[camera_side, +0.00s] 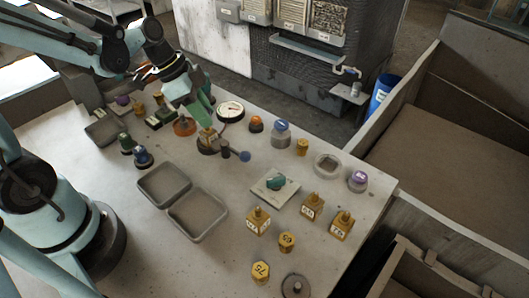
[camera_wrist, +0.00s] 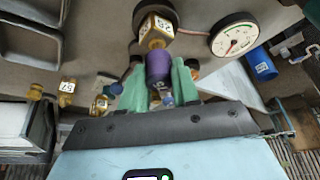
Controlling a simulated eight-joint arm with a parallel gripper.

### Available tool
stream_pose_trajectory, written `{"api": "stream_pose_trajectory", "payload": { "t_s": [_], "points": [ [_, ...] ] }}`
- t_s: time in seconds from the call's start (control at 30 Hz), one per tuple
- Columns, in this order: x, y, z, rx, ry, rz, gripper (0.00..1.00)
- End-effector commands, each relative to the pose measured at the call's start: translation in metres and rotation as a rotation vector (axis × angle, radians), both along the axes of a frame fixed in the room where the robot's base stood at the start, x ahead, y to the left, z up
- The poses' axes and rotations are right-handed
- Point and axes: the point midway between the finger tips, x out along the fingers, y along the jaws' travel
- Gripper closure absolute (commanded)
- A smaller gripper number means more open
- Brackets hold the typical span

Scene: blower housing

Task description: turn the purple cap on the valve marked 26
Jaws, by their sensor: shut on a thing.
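The brass valve (camera_wrist: 157,32) carries a white tag with rotated digits that look like 2 and 6. Its purple cap (camera_wrist: 158,65) sits between the two green fingers of my gripper (camera_wrist: 160,86), which is shut on it. In the side view, my gripper (camera_side: 201,108) comes down from the upper left over the brass valve body (camera_side: 207,136) on the table. The cap is hidden there behind the fingers and wrist.
A white gauge (camera_side: 231,110) stands close to the right. A red-orange wheel (camera_side: 185,126) is close to the left. A dark lever with a blue ball (camera_side: 245,155) sticks out at the front right. Two grey trays (camera_side: 198,216) and several brass valves (camera_side: 312,206) stand nearer.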

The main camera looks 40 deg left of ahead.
Motion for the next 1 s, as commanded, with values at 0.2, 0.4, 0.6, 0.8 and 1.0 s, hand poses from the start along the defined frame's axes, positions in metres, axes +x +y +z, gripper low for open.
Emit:
{"api": "stream_pose_trajectory", "payload": {
  "t_s": [0.2,0.4,0.6,0.8,1.0],
  "points": [
    [0.000,0.000,-0.002,0.000,0.000,0.000,0.98],
    [0.000,0.000,-0.006,0.000,0.000,0.000,0.98],
    [0.000,0.000,-0.010,0.000,0.000,0.000,0.98],
    [0.000,0.000,-0.013,0.000,0.000,0.000,0.98],
    [0.000,0.000,-0.017,0.000,0.000,0.000,0.98]
  ]
}}
